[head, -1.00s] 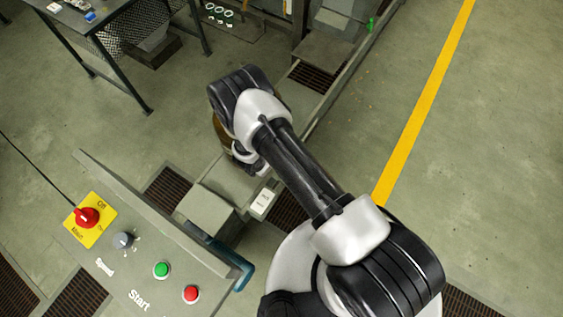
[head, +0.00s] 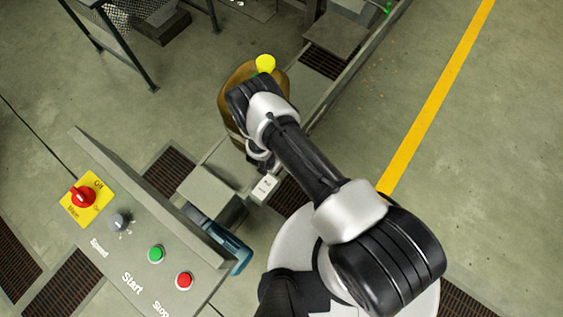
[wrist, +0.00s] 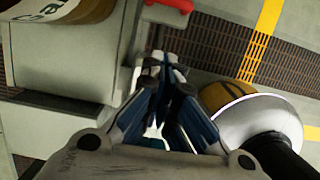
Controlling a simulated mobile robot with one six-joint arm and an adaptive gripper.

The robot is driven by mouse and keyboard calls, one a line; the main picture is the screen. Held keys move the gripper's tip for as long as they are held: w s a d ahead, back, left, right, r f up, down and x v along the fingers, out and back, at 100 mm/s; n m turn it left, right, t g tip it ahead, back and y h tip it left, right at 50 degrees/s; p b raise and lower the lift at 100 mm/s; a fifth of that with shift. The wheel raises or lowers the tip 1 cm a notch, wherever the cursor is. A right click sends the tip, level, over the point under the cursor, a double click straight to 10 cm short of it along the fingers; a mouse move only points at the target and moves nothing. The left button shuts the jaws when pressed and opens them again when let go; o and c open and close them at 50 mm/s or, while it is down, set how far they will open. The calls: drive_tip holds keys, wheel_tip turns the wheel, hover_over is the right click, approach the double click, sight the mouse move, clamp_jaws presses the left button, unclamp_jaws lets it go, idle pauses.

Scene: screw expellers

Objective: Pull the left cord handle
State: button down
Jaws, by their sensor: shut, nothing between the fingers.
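My gripper (wrist: 162,66) shows in the wrist view with its dark fingertips together and nothing between them. A red handle-like part (wrist: 172,5) lies just beyond the fingertips at the top edge, apart from them. I cannot tell whether it is the left cord handle, and no cord shows on it. In the head view my arm hides most of the gripper.
A control panel (head: 150,215) stands at the lower left with a red switch on a yellow plate (head: 85,198), a green button (head: 156,254) and a red button (head: 184,281). Floor grates (head: 172,171) lie beside it. Open floor (head: 500,150) is at the right.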

drive_tip(key=w+d+f+b, duration=0.3)
drive_tip(key=w+f+b, duration=0.1)
drive_tip(key=f+b, duration=0.1)
drive_tip(key=shift+x, duration=0.85)
